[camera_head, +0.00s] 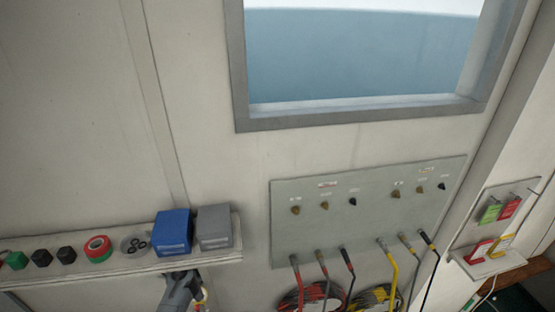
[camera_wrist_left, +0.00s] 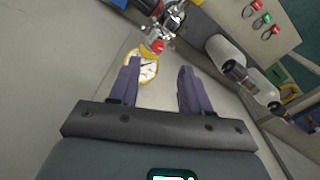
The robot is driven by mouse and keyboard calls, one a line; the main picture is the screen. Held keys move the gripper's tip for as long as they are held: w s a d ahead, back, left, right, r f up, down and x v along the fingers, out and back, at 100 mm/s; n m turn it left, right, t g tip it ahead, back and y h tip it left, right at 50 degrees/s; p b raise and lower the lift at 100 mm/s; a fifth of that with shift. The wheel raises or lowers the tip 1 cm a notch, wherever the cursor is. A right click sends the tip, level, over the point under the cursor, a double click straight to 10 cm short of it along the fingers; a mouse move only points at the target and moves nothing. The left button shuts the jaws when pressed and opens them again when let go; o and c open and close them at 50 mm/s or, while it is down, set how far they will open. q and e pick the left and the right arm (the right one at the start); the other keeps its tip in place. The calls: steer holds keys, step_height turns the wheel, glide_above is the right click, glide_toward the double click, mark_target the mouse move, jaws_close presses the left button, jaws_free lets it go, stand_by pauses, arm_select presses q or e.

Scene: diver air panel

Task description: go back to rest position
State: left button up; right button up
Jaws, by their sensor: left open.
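My left gripper (camera_wrist_left: 160,68) is open in the left wrist view, with its two purple-grey fingers apart. A round yellow-rimmed gauge (camera_wrist_left: 147,70) shows beyond the fingertips, partly behind the left finger. A metal valve fitting with a red part (camera_wrist_left: 157,45) is just above the gauge. I see nothing held between the fingers. In the head view, a grey shape (camera_head: 180,288) sticks up below the shelf, cut off by the lower edge; I cannot tell whether it is part of my gripper. My right gripper is in neither view.
A wall shelf (camera_head: 120,265) holds a blue box (camera_head: 173,232), a grey box (camera_head: 214,227), tape rolls (camera_head: 97,249) and small blocks. A grey panel (camera_head: 370,222) has several knobs and hoses. A tag holder (camera_head: 490,255) is at right. The window (camera_head: 360,55) is above.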

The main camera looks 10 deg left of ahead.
arm_select(q)
steer(key=s+d+m+t+y, duration=0.1)
steer(key=s+d+m, duration=0.2)
steer(key=s, duration=0.4)
steer(key=s+d+m+t, duration=0.1)
steer(key=s+d+m, duration=0.2)
steer(key=s, duration=0.4)
steer(key=s+d+r+m, duration=0.2)
steer(key=s+d+r, duration=0.1)
steer(key=s, duration=0.3)
steer(key=s+d+r+m+t+h, duration=0.1)
steer(key=s+d+r, duration=0.25)
steer(key=s, duration=0.25)
steer(key=s+d+r+m, duration=0.2)
steer(key=s+d+r, duration=0.1)
steer(key=s+d, duration=0.15)
step_height(320, 180, down, 31)
steer(key=s+b, duration=0.1)
steer(key=b, duration=3)
steer(key=shift+a+f, duration=0.15)
steer(key=shift+a, duration=0.3)
